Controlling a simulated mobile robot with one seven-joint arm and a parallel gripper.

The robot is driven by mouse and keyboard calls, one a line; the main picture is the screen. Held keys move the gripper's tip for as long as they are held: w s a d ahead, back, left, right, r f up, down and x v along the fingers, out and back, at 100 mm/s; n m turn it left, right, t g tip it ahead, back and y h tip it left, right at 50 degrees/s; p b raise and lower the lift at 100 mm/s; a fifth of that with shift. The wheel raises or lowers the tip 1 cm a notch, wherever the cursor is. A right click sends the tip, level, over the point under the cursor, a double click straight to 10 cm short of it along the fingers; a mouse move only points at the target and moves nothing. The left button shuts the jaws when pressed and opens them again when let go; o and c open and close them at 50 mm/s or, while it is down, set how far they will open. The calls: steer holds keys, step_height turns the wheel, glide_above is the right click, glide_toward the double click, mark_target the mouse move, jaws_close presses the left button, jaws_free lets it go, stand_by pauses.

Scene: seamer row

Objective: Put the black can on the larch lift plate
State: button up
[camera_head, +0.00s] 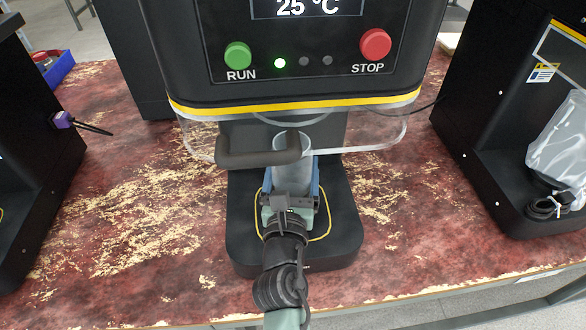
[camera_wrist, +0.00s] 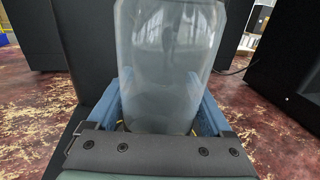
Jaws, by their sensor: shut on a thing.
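My gripper (camera_head: 291,182) reaches into the middle machine, its blue fingers shut on the sides of an upright can (camera_head: 292,148). The can looks grey and see-through, not black; no black can is visible. In the wrist view the can (camera_wrist: 170,65) stands upright between the fingers (camera_wrist: 165,105). The machine's black base (camera_head: 343,225) has a yellow outline partly showing around my gripper. The can's bottom and the plate under it are hidden, so I cannot tell whether they touch. No larch name is readable.
A clear guard (camera_head: 388,140) with a dark handle (camera_head: 258,151) hangs in front of the middle machine, close to the can. Its panel has a green RUN button (camera_head: 238,56) and a red STOP button (camera_head: 375,44). Other black machines stand left (camera_head: 30,150) and right (camera_head: 490,130).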

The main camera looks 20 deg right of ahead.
steer(key=shift+f, duration=0.2)
steer(key=o, duration=1.2)
steer(key=shift+o, duration=0.2)
steer(key=shift+r, duration=0.1)
steer(key=shift+r, duration=0.25)
steer(key=shift+s+a+f, duration=0.15)
steer(key=shift+s+a, duration=0.05)
steer(key=shift+s, duration=0.1)
steer(key=v, duration=1.1)
steer(key=shift+s+a, duration=0.1)
steer(key=shift+s, duration=0.05)
